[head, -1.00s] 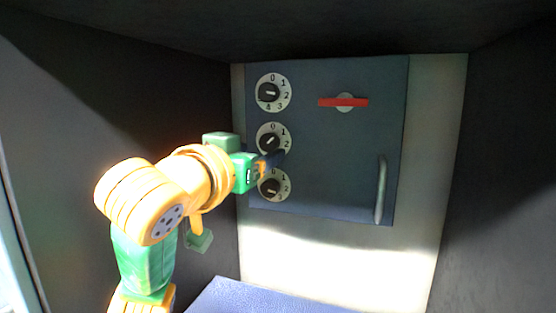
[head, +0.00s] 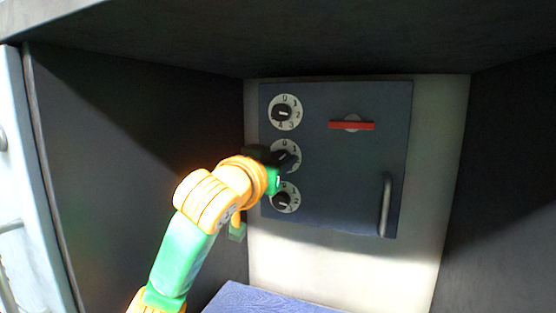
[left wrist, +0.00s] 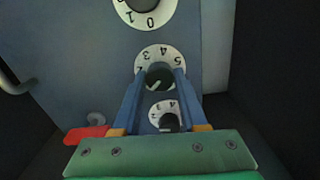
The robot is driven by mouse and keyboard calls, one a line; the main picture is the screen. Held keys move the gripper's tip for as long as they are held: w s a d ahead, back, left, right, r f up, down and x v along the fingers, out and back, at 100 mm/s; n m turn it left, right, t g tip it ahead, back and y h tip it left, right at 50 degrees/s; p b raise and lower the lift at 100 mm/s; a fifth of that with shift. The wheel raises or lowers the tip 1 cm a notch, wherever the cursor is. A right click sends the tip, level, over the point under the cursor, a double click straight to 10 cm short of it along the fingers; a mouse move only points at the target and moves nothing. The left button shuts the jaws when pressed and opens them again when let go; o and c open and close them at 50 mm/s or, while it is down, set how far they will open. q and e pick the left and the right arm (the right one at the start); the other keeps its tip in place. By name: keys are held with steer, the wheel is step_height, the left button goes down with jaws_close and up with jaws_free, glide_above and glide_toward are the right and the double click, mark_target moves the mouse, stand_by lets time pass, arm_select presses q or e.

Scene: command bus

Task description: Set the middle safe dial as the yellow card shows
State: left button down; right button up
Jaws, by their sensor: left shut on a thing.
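The middle safe dial (head: 294,154) is a round white plate with black numerals and a dark knob. My left gripper (head: 285,162) covers most of it in the head view. In the left wrist view the middle dial (left wrist: 158,52) appears upside down, with its knob (left wrist: 159,77) between the two blue fingers of my left gripper (left wrist: 160,80). The gripper is shut on this knob. The fingers hide some numerals, and I cannot read the setting surely. No yellow card is in view. My right gripper is not in view.
The top dial (head: 285,113) and bottom dial (head: 284,197) sit close above and below. The blue-grey safe door (head: 335,190) also carries a red bar (head: 351,126) and a vertical handle (head: 386,204). Dark walls flank the recess. A blue surface (head: 262,301) lies below.

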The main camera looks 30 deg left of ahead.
arm_select(q)
steer(key=n+b, duration=0.1)
steer(key=n, duration=0.4)
steer(key=shift+b, duration=0.35)
steer(key=shift+n+b, duration=0.55)
steer(key=shift+n, duration=1.85)
steer(key=shift+c, duration=2.2)
jaws_free()
steer(key=shift+a, duration=0.1)
steer(key=shift+s, duration=0.1)
